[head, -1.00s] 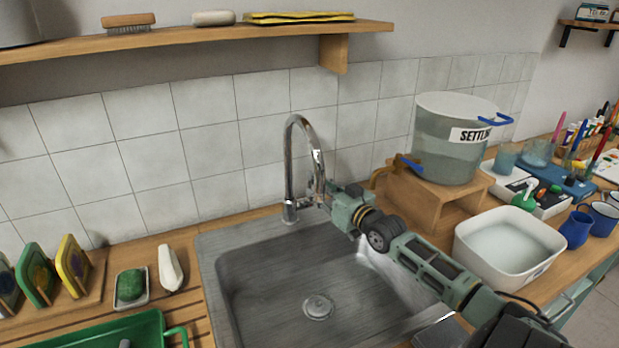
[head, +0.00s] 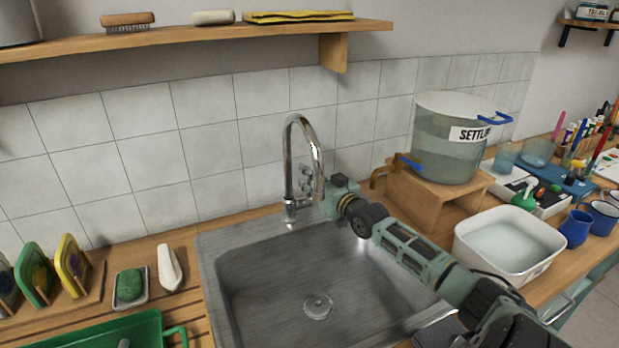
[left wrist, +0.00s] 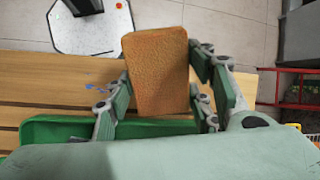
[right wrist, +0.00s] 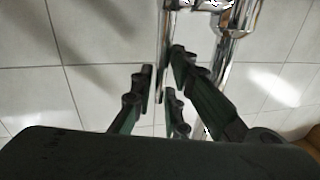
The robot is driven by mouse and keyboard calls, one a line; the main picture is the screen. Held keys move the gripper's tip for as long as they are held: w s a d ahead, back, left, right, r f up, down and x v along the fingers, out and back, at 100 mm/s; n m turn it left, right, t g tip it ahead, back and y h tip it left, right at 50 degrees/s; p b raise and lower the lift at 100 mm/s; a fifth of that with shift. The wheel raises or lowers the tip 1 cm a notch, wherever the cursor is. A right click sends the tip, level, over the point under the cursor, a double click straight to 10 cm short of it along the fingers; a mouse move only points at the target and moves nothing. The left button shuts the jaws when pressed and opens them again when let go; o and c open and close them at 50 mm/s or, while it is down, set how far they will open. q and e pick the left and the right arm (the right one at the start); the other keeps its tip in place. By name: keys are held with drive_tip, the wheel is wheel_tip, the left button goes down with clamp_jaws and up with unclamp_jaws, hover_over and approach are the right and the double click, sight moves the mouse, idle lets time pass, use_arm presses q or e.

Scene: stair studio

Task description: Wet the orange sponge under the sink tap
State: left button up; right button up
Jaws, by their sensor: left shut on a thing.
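My left gripper (left wrist: 158,95) is shut on the orange sponge (left wrist: 158,72), which stands up between its fingers in the left wrist view. Neither shows in the head view. The chrome tap (head: 290,165) rises at the back edge of the grey sink (head: 280,265), its spout curving to the right. My right gripper (head: 325,200) is close beside the tap's body, at its right. In the right wrist view (right wrist: 158,85) its fingers are apart, with chrome tap parts (right wrist: 235,30) just beyond. I cannot tell whether they touch the tap. No running water is visible.
A green tray (head: 145,325) and a soap dish (head: 130,300) are left of the sink. A white basin of water (head: 475,245) and a wooden stand (head: 430,205) with a settling bucket (head: 435,150) are on its right. The sink is empty.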

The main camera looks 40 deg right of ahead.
clamp_jaws()
use_arm(q)
drive_tip(key=shift+f+b, duration=0.8)
use_arm(e)
drive_tip(key=shift+s+a+f, duration=0.1)
drive_tip(key=shift+s+f, duration=0.1)
drive_tip(key=shift+f, duration=0.2)
use_arm(q)
drive_tip(key=shift+f+b, duration=0.4)
use_arm(e)
drive_tip(key=shift+s+t, duration=0.2)
drive_tip(key=shift+t, duration=0.2)
use_arm(q)
drive_tip(key=shift+f, duration=0.2)
use_arm(e)
drive_tip(key=shift+s+a+r, duration=0.1)
drive_tip(key=shift+s+r, duration=0.05)
drive_tip(key=shift+r, duration=0.1)
drive_tip(key=shift+o, duration=2.4)
unclamp_jaws()
drive_tip(key=shift+r, duration=0.1)
drive_tip(key=shift+s, duration=0.1)
drive_tip(key=s+a+f, duration=0.1)
drive_tip(key=s, duration=1)
drive_tip(key=shift+s+f, duration=0.3)
drive_tip(key=shift+s, duration=0.05)
